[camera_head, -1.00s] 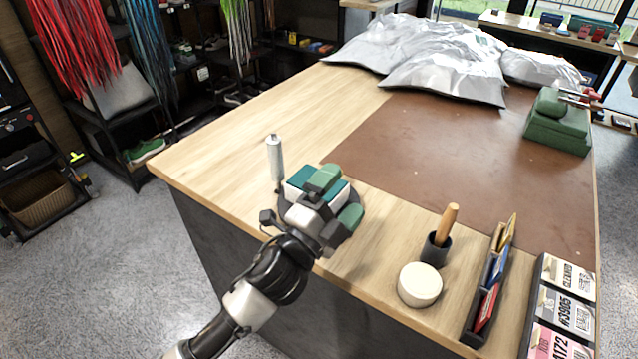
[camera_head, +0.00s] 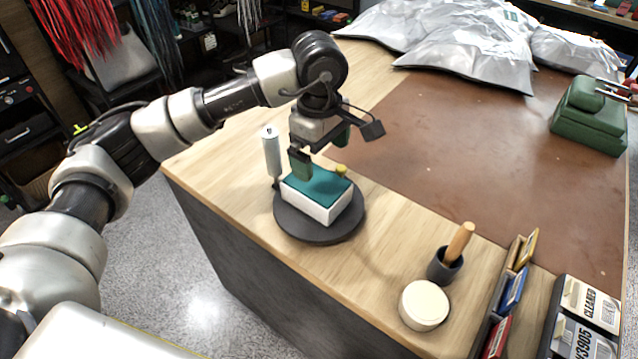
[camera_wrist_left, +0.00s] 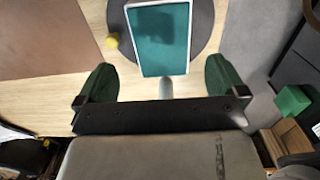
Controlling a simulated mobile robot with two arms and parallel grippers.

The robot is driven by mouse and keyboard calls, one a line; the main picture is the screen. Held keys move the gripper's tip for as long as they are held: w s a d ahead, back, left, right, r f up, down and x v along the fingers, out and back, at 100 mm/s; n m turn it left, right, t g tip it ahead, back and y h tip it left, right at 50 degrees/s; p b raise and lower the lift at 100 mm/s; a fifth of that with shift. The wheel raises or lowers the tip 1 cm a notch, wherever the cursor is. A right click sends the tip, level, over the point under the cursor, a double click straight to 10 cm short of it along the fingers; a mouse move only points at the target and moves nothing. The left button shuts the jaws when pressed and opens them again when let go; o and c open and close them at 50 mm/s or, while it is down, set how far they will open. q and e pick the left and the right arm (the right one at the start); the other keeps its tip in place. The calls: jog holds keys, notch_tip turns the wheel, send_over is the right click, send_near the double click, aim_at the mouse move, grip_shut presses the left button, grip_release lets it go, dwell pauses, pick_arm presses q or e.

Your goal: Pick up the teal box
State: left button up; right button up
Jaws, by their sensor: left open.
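The teal box (camera_head: 318,192) has a teal top and white sides. It sits on a round dark turntable (camera_head: 312,231) near the table's left edge. In the left wrist view the teal box (camera_wrist_left: 160,42) lies ahead of the fingers, with the turntable (camera_wrist_left: 204,25) around it. My left gripper (camera_head: 322,152) is above the box, pointing down, open and empty. Its green fingers show apart in the left wrist view (camera_wrist_left: 160,85). They do not appear to touch the box. My right gripper is not in view.
A grey-white cylinder (camera_head: 271,152) stands close by the box's left side, and a small yellow thing (camera_head: 341,170) is behind it. A round cream tub (camera_head: 424,305), a wooden-handled tool in a cup (camera_head: 446,264) and an organizer (camera_head: 505,290) stand to the right. The brown mat (camera_head: 450,150) is mostly bare.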

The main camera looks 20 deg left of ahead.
aim_at(317, 181)
pick_arm(q)
jog(key=shift+w+a+f, duration=0.1)
jog(key=shift+a+f, duration=0.15)
jog(key=shift+a, duration=0.05)
notch_tip(317, 181, down, 4)
jog(key=shift+f+p, duration=0.2)
jog(key=shift+p, duration=0.35)
jog(key=f, duration=0.1)
jog(key=f+p, duration=0.1)
jog(key=f, duration=0.1)
jog(key=f+p, duration=0.1)
jog(key=f, duration=0.1)
jog(key=shift+a, duration=0.25)
jog(key=shift+w+f, duration=0.1)
jog(key=shift+f, duration=0.15)
jog(key=shift+c, duration=0.5)
jog(key=c, duration=0.8)
jog(key=shift+r, duration=0.1)
jog(key=shift+c, duration=0.2)
